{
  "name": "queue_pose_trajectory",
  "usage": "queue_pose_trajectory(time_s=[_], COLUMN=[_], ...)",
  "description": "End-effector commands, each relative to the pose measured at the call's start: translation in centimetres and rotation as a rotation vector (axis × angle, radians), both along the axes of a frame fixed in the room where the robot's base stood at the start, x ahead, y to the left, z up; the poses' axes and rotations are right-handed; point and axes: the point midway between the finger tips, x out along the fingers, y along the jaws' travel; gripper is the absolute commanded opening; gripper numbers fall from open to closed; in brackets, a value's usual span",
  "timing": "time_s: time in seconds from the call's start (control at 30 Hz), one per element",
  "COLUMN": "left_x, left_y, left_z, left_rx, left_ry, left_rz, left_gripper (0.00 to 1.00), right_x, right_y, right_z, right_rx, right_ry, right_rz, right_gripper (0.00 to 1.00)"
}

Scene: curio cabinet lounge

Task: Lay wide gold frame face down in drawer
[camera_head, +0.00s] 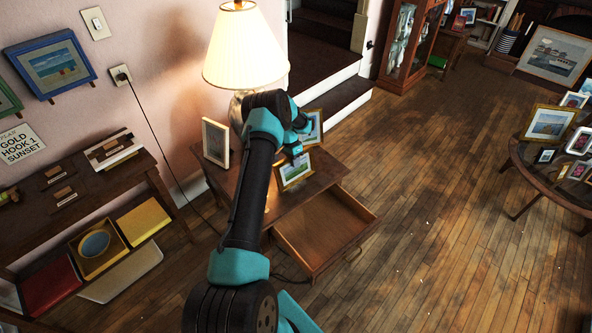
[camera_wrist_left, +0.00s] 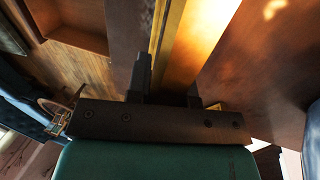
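A wide gold frame (camera_head: 295,171) with a green and blue landscape picture stands tilted on the side table (camera_head: 300,200), near its right part. My left gripper (camera_head: 297,152) is at the frame's top edge. In the left wrist view, a gold frame edge (camera_wrist_left: 174,38) runs down between the two fingers of my left gripper (camera_wrist_left: 166,88). I cannot tell whether the fingers press on it. The drawer (camera_head: 325,230) of the side table is pulled out, and its visible inside is empty. My right gripper is out of view.
A lit lamp (camera_head: 245,50), a cream frame (camera_head: 215,141) and another gold frame (camera_head: 314,125), partly hidden by my arm, stand on the side table. A low shelf (camera_head: 160,190) stands at the left. The wooden floor right of the drawer is clear.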

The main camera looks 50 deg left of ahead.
Motion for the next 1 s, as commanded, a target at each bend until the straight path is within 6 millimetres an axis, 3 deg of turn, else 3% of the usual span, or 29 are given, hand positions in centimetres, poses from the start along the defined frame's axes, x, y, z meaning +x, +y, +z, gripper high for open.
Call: queue_pose_trajectory(time_s=[0.17, 0.63, 1.0], left_x=[0.0, 0.0, -0.3], left_y=[0.0, 0.1, -0.3], left_z=[0.0, 0.3, 4.2], left_rx=[0.0, 0.001, -0.001], left_ry=[0.0, -0.001, 0.001], left_rz=[0.0, 0.0, 0.0], left_gripper=[0.0, 0.0, 0.0], right_x=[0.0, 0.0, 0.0], right_y=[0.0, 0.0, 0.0], right_z=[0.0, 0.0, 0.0], right_rx=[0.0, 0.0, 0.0], right_ry=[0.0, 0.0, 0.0], right_rz=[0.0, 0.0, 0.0], right_gripper=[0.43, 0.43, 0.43])
